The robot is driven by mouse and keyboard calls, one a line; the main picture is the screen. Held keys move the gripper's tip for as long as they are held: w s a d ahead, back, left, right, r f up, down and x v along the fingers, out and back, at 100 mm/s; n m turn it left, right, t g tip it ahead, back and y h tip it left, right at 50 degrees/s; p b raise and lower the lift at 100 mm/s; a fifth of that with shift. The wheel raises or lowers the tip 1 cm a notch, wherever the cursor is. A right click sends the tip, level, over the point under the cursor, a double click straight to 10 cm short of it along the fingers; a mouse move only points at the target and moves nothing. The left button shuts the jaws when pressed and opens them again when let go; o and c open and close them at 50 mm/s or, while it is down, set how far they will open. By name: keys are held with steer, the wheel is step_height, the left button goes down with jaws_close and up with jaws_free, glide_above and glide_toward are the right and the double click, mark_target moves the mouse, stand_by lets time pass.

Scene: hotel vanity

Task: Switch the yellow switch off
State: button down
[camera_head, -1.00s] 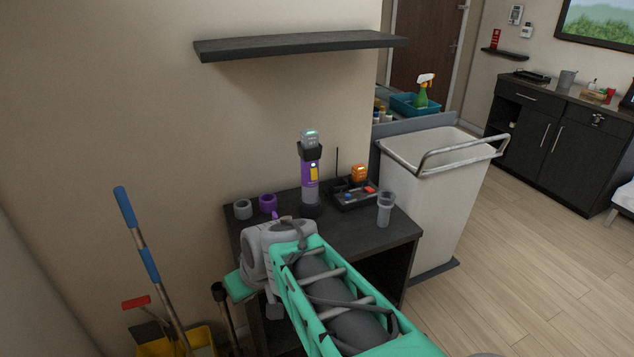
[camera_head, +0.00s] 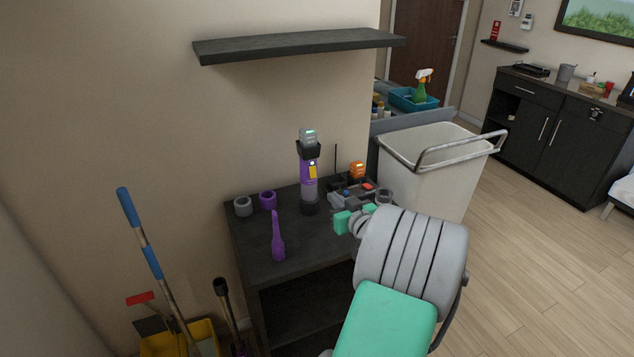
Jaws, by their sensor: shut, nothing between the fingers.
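A purple and grey upright device (camera_head: 309,190) stands at the back of the dark table, with a grey head showing a small green light. A yellow piece (camera_head: 313,170) on its front looks like the yellow switch; its position is too small to tell. My gripper (camera_head: 336,199) is shut and empty, just right of the device's lower part and in front of the tray. It is small and partly hidden by my wrist, and I cannot tell whether it touches anything.
A black tray (camera_head: 336,186) with an orange device (camera_head: 357,169) stands behind my gripper. A purple slender item (camera_head: 278,243), a purple ring (camera_head: 267,200) and a grey ring (camera_head: 243,206) are on the left tabletop. A shelf (camera_head: 300,46) hangs above. A white bin (camera_head: 425,180) stands right.

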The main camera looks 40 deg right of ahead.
mark_target(313, 178)
steer(key=p+x, duration=0.4)
steer(key=x, duration=0.8)
steer(key=shift+w, duration=0.2)
steer(key=shift+w+f, duration=0.1)
steer(key=shift+w, duration=0.05)
steer(key=shift+f, duration=0.1)
